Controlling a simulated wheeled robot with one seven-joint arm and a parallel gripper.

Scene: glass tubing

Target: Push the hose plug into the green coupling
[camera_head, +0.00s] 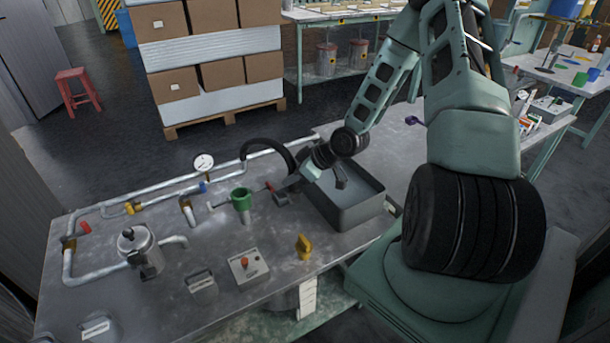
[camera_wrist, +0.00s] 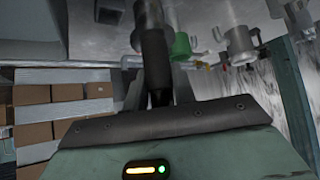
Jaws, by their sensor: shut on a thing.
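The green coupling (camera_head: 241,198) stands upright on the grey bench, left of my gripper. It also shows in the wrist view (camera_wrist: 181,46), close beside a dark, tube-like shape. The black hose (camera_head: 268,143) arches from the rear pipe towards my gripper. The plug is apart from the coupling.
A grey open tray (camera_head: 348,218) is beneath and right of my wrist. Metal pipes, a gauge (camera_head: 204,163), a metal pot (camera_head: 138,248), a red-button box (camera_head: 248,266) and a yellow handle (camera_head: 304,246) stand on the bench. The front strip between them has some bare room.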

